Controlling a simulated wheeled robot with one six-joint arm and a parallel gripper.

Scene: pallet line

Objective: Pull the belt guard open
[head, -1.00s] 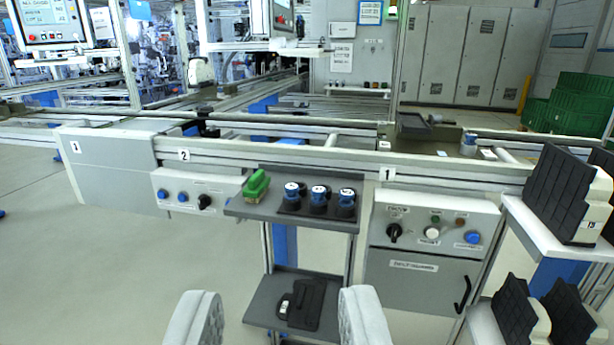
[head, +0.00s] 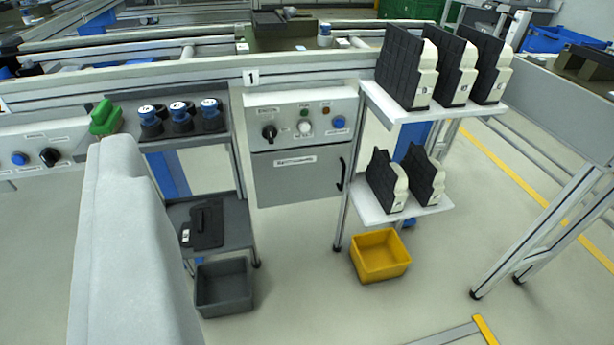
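A grey panel door (head: 297,172) with a black curved handle (head: 341,174) on its right side is below the control box at station 1. It looks shut. Its label is too blurred to read, so I cannot tell for sure that it is the belt guard. One large pale grey finger of my gripper (head: 130,245) fills the lower left, close to the camera and left of the door. It is apart from the handle. The other finger is not visible, so the opening between them cannot be judged.
The control box (head: 284,104) has knobs and buttons. Left of the door is a trolley (head: 236,218) above a grey bin (head: 224,288). Right are a white shelf (head: 368,212) with black-and-cream parts and a yellow bin (head: 380,256). Floor in front of the door is clear.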

